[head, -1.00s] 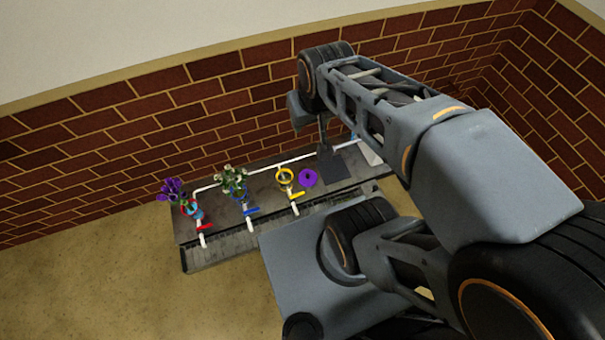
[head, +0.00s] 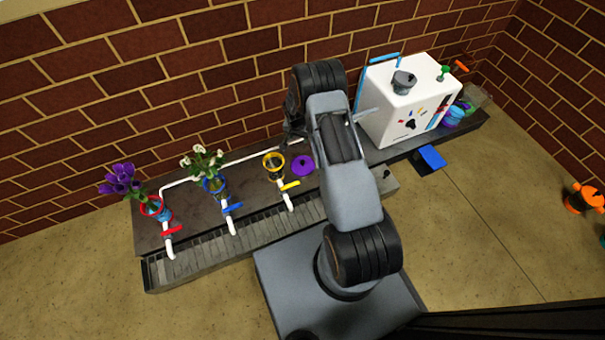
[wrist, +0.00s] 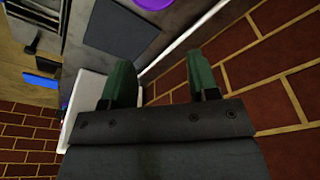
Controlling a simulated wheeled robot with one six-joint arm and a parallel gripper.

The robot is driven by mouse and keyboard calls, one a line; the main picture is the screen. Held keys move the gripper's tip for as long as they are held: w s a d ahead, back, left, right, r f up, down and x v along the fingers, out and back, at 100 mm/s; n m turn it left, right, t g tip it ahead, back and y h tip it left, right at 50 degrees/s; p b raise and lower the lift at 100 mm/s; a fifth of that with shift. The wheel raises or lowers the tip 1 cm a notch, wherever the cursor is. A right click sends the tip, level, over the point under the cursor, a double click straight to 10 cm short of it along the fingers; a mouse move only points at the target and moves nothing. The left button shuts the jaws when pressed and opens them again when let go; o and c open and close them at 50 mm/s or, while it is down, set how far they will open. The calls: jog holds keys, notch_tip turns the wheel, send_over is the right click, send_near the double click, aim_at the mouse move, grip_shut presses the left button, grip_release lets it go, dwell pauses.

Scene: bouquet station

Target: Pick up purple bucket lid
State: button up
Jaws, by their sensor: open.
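The purple bucket lid (head: 302,165) lies flat on the dark bench, just right of the yellow-rimmed bucket. In the wrist view part of the purple lid (wrist: 153,4) shows at the top edge, cut off by the frame. My gripper is mostly hidden behind my arm in the head view. In the wrist view my gripper (wrist: 160,82) has its two green fingers wide apart with nothing between them. It hangs above the bench near the wall, apart from the lid.
A yellow-rimmed bucket (head: 273,160), white flowers (head: 205,163) in a blue one and purple flowers (head: 122,182) in a red one stand left along the white pipe (head: 232,160). A white box (head: 403,98) stands right. A dark square (wrist: 120,30) lies on the bench.

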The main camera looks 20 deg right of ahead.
jog(key=b, duration=0.5)
send_over(302, 162)
jog(key=shift+m, duration=0.3)
jog(key=f, duration=1.5)
jog(key=shift+s+a, duration=0.15)
jog(key=shift+s, duration=0.05)
jog(key=shift+w+d+f+b, duration=0.15)
jog(key=shift+f+b, duration=0.75)
jog(key=shift+f, duration=0.7)
jog(key=shift+w+d+f+b, duration=0.15)
jog(key=shift+f+b, duration=0.75)
jog(key=shift+f, duration=0.65)
jog(key=shift+c, duration=0.3)
jog(key=c, duration=0.9)
jog(key=shift+r, duration=0.1)
jog(key=shift+c, duration=0.2)
